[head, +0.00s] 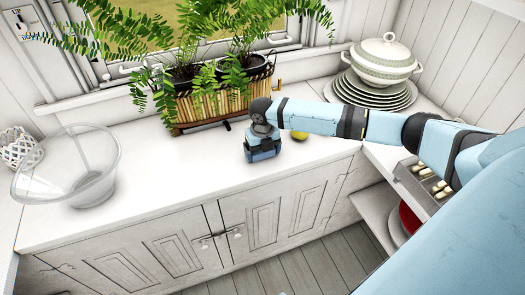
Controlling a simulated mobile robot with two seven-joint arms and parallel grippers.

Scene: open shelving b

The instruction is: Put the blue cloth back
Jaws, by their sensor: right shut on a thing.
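My right arm comes in from the right, and its gripper (262,155) points down at the white counter, in front of the planter. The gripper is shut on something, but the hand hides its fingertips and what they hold. I cannot make out the blue cloth apart from the blue hand. I cannot tell whether the held thing touches the counter. My left gripper is not in view.
A fern planter (205,106) stands behind the hand, and a yellow fruit (300,135) lies close beside it. A glass bowl (90,185) and white lattice holder (17,148) are left. A tureen (383,62) on stacked plates (372,93) is right. Counter (165,170) is clear left of the hand.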

